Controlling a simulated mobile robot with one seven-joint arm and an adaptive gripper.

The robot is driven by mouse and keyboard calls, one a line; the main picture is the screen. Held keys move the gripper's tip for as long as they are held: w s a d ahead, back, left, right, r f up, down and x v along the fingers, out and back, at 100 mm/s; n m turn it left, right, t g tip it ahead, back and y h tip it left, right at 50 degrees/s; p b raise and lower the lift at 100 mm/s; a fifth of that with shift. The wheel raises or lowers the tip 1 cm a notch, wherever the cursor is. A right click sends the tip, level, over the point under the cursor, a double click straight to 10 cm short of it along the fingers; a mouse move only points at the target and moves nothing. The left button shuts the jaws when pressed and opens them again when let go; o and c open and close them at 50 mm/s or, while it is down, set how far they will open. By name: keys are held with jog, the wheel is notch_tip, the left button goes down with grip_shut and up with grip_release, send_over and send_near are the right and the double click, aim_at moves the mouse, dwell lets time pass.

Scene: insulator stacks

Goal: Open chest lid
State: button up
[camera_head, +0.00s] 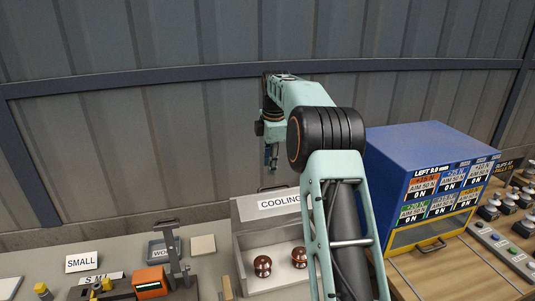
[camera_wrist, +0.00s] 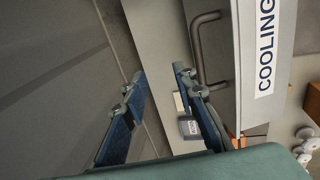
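The grey chest (camera_head: 240,262) marked COOLING stands below my arm in the head view. Its lid (camera_head: 250,208) is raised and stands tilted up at the back, so the inside shows. Two brown, glossy insulators (camera_head: 263,265) (camera_head: 299,257) sit in it. The lid handle (camera_wrist: 200,50), a dark bar, shows at the lid's edge in the wrist view. My gripper (camera_head: 271,160) hangs above the lid's top edge. In the wrist view my gripper (camera_wrist: 160,74) has its two blue fingers apart with nothing between them. The handle is beside the right finger, outside the gap. My arm hides the chest's right side.
A blue cabinet (camera_head: 405,165) with labelled panels stands close at the right, with several switches beyond it. An orange device (camera_head: 150,282) and a dark clamp-like stand (camera_head: 176,262) are at the left. A ribbed wall (camera_head: 130,140) rises behind the bench.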

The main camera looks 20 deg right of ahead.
jog(key=w+r, duration=0.2)
jog(key=shift+w+r, duration=0.1)
jog(key=shift+w, duration=0.3)
dwell(0.4)
jog(key=s+a+r+g+b, duration=0.1)
jog(key=s+r+b, duration=0.35)
jog(key=s, duration=0.45)
jog(key=f, duration=0.3)
jog(key=w+f, duration=0.1)
jog(key=f, duration=0.6)
jog(key=shift+w+a+f, duration=0.1)
jog(key=shift+w, duration=0.15)
jog(key=shift+c, duration=0.7)
grip_shut()
